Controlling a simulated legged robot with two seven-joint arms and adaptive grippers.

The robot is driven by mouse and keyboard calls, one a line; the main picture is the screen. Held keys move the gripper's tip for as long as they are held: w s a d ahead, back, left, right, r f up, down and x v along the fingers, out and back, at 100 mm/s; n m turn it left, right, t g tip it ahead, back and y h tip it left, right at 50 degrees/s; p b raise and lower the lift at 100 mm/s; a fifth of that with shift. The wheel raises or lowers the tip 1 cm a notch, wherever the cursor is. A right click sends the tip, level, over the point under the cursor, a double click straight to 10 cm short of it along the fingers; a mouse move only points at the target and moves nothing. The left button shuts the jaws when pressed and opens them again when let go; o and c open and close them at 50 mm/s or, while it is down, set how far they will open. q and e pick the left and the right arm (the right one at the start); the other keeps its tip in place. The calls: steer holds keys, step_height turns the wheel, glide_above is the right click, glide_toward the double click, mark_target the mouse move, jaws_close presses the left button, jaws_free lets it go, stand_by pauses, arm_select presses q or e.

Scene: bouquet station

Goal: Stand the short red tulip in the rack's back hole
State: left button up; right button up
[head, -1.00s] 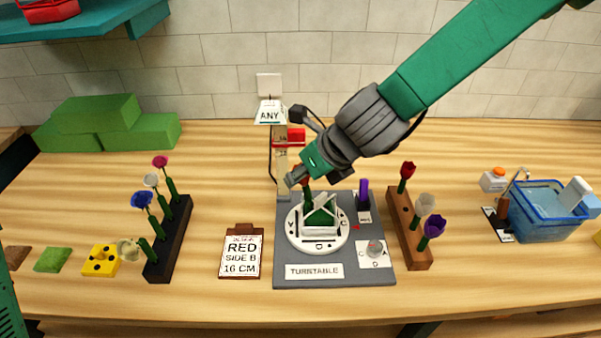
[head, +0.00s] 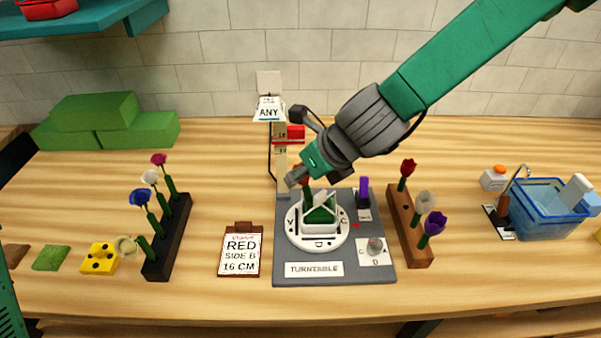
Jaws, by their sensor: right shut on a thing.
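My right gripper (head: 298,178) is above the back left part of the turntable. It is shut on a red flower (head: 305,184), which looks like a tulip; the gripper hides most of it, and I cannot tell its length. The brown rack (head: 421,258) stands right of the turntable. A red tulip (head: 408,168) stands at its back, with a white tulip (head: 425,203) and a purple tulip (head: 435,223) in front. The turntable (head: 296,237) carries a white-edged holder with green inside (head: 320,212). My left gripper is out of view.
A black rack (head: 160,268) with several flowers stands at the left. A card on a clipboard (head: 240,255) reads RED, SIDE B, 16 CM. A post with an ANY sign (head: 268,110) rises behind the turntable. A blue basin (head: 550,220) is at the right.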

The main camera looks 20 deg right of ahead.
steer(key=shift+f+b, duration=0.4)
steer(key=shift+f, duration=0.15)
stand_by(0.9)
stand_by(0.6)
steer(key=o, duration=1)
steer(key=shift+c, duration=0.2)
steer(key=shift+d, duration=0.1)
steer(key=p+v, duration=0.4)
steer(key=v, duration=0.2)
steer(key=shift+r, duration=0.25)
steer(key=shift+s, duration=0.15)
stand_by(0.4)
steer(key=o, duration=0.6)
steer(key=shift+c, duration=0.2)
